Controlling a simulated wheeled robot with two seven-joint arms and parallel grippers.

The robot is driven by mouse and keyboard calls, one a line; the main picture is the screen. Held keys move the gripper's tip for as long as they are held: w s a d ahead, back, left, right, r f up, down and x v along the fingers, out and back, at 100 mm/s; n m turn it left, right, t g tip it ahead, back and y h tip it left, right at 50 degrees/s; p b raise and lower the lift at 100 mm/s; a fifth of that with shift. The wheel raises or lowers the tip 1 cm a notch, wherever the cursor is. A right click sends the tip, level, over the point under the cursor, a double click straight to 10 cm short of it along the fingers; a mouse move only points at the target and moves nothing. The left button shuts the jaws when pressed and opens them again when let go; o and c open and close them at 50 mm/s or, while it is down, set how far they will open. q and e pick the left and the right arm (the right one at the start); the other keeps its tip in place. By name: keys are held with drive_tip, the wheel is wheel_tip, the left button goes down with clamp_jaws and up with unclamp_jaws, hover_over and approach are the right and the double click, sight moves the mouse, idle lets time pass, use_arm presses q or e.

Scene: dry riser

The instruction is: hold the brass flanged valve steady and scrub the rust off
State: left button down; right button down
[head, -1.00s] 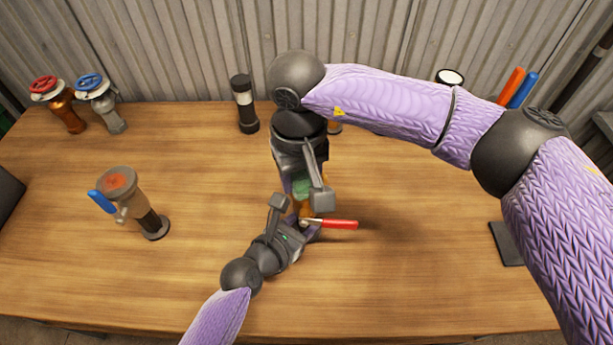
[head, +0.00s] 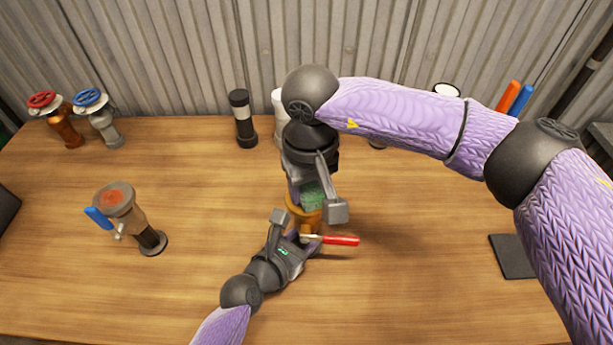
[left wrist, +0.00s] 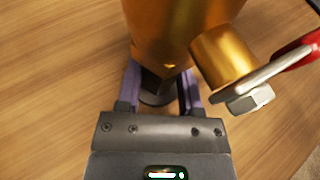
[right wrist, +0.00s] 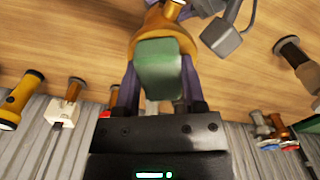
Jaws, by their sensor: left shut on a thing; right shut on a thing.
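The brass flanged valve (head: 297,214) stands upright at the middle of the table, with a red lever (head: 340,240) pointing right. Its golden body (left wrist: 175,35) and side outlet fill the top of the left wrist view. My left gripper (head: 295,233) is shut on the valve's dark lower part, low near the table. No rust shows on this valve.
A valve with a blue lever and rusty top (head: 118,202) stands at left. Red-wheeled (head: 60,120) and blue-wheeled (head: 97,116) valves stand at back left. A black torch-like cylinder (head: 243,118) stands at back centre. A dark flat pad (head: 513,256) lies right. The front right is clear.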

drive_tip(key=shift+s+f, duration=0.2)
drive_tip(key=shift+s, duration=0.75)
drive_tip(key=shift+r, duration=0.1)
wheel_tip(320, 180, up, 4)
drive_tip(key=shift+f, duration=0.1)
drive_tip(key=d, duration=0.8)
